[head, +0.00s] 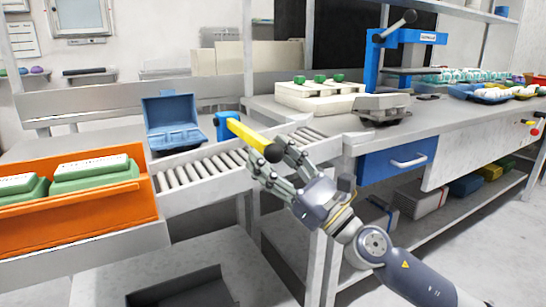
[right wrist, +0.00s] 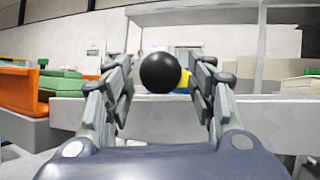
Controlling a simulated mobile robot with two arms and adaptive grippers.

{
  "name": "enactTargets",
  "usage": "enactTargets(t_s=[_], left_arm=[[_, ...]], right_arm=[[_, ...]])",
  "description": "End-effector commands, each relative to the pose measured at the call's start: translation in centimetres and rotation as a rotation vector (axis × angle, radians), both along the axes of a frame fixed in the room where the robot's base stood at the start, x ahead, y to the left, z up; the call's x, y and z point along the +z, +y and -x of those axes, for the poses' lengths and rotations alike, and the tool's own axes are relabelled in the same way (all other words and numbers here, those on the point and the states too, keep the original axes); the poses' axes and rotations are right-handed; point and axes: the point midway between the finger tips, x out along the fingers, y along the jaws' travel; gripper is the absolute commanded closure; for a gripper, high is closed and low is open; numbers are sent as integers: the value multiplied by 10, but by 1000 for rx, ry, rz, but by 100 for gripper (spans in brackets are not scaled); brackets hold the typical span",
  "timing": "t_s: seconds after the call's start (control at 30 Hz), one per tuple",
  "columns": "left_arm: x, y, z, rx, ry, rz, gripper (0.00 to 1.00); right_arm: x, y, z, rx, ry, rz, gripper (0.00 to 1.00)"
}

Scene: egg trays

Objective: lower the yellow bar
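The yellow bar (head: 247,136) is on a blue bracket (head: 226,122) beside the roller conveyor in the head view. It reaches out toward the front over the rollers and ends in a black knob (head: 273,153). My right gripper (head: 268,160) is at that knob with its fingers apart. In the right wrist view the black knob (right wrist: 160,72) shows between the two open fingers of the right gripper (right wrist: 160,75), with a gap on each side. Only a little of the yellow bar (right wrist: 183,82) shows behind it. My left gripper is not in view.
A blue open carton (head: 172,125) stands behind the conveyor (head: 200,170). An orange crate (head: 100,222) with green cartons is at the left. The workbench (head: 420,125) on the right carries a blue press (head: 372,60) and egg trays.

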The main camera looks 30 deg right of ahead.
Motion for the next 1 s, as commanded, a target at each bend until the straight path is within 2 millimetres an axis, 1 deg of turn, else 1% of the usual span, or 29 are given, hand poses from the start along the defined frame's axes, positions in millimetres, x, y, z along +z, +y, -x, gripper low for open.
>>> enactTargets(t_s=[0.27,0.43,1.0], left_arm=[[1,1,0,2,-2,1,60],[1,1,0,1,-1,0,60],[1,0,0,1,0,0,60]], right_arm=[[1,-1,2,-1,-5,-1,49],[-5,-6,12,-1,-5,-3,49],[-43,-35,71,-4,-1,-5,49]])
